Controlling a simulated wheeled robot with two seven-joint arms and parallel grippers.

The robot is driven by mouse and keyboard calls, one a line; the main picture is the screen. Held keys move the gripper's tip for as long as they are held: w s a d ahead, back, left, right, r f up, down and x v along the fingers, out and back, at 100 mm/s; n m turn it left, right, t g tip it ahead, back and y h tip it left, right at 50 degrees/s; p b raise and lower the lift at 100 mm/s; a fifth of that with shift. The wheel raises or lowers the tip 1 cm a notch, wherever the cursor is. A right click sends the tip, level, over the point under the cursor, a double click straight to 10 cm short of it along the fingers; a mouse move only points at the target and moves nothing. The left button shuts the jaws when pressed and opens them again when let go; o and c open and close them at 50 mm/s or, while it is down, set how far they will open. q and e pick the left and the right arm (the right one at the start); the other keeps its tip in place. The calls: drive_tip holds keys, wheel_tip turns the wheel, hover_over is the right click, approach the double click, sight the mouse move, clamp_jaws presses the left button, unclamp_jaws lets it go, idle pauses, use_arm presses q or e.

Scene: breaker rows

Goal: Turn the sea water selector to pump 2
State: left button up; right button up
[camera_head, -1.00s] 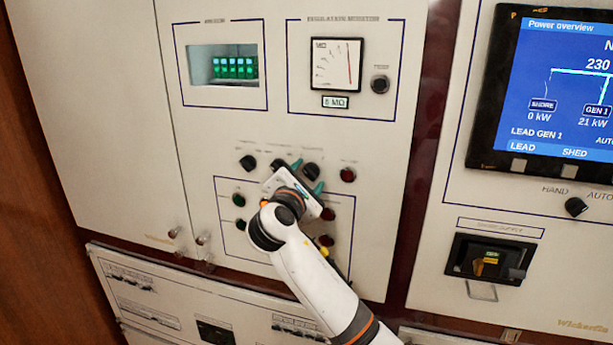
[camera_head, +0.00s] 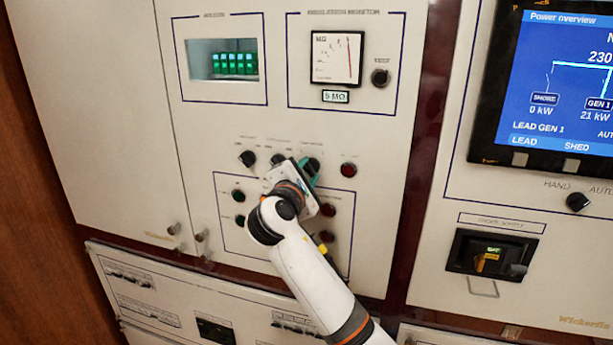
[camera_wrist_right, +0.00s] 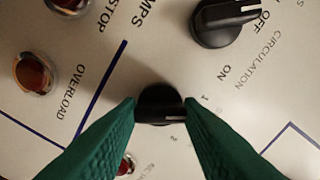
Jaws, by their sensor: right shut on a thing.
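The selector is a black round knob (camera_wrist_right: 160,101) with a white pointer line, and printed 1 and 2 show beside it in the wrist view. The pointer line faces right in that view, roughly between the two numbers. In the head view the knob (camera_head: 313,163) is in the upper row of controls, partly covered by my gripper. My right gripper (camera_head: 308,172) is shut on the knob, with one green finger against each side in the wrist view (camera_wrist_right: 160,112). The fingers hide part of the knob's rim. My left gripper is not in view.
Another black selector marked circulation (camera_wrist_right: 228,22) sits close by in the wrist view. A red overload lamp (camera_wrist_right: 33,73) is at the left there. In the head view, a black knob (camera_head: 247,158) and a red lamp (camera_head: 348,170) flank the row. My arm covers part of the lower controls.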

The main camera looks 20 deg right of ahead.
drive_tip(key=m+b, duration=0.1)
drive_tip(key=m, duration=0.1)
drive_tip(key=m+b, duration=0.1)
drive_tip(key=m, duration=0.1)
drive_tip(key=shift+f+m, duration=0.2)
drive_tip(key=shift+m, duration=0.1)
drive_tip(key=m+b, duration=0.2)
drive_tip(key=m, duration=0.1)
drive_tip(key=shift+m, duration=0.4)
drive_tip(key=m+b, duration=0.2)
drive_tip(key=m, duration=0.1)
drive_tip(key=shift+m+b, duration=1.05)
drive_tip(key=shift+m, duration=1.05)
drive_tip(key=shift+r, duration=0.1)
drive_tip(key=o, duration=1)
